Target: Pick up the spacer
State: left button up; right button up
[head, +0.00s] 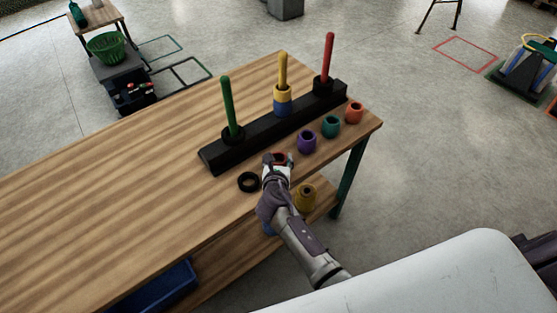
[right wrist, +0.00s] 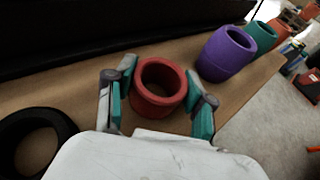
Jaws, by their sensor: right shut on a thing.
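A short red ring-shaped spacer (right wrist: 159,86) stands upright between the fingers of my right gripper (right wrist: 160,98). The fingers are shut on its sides, and its open top faces the camera. In the head view my right gripper (head: 279,163) is low over the table, in front of the black peg base, and partly hides the red spacer (head: 280,157). A flat black ring (head: 248,182) lies on the table to its left, and it also shows in the right wrist view (right wrist: 62,124). My left gripper is not in view.
Purple (head: 307,142), teal (head: 330,127) and orange (head: 354,112) rings stand to the right along the wooden table (head: 150,175). The black base (head: 215,160) carries green, yellow and red pegs. A yellow ring (head: 306,197) sits below the tabletop edge. The table's left is clear.

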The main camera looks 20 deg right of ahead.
jog(key=shift+r, duration=0.5)
jog(key=r, duration=0.2)
jog(key=d+r+p, duration=0.1)
jog(key=r, duration=0.1)
jog(key=shift+d, duration=0.2)
jog(key=d+r+p, duration=0.1)
jog(key=d+r, duration=0.5)
jog(key=d, duration=0.4)
jog(key=shift+w+d, duration=0.2)
jog(key=shift+w, duration=0.25)
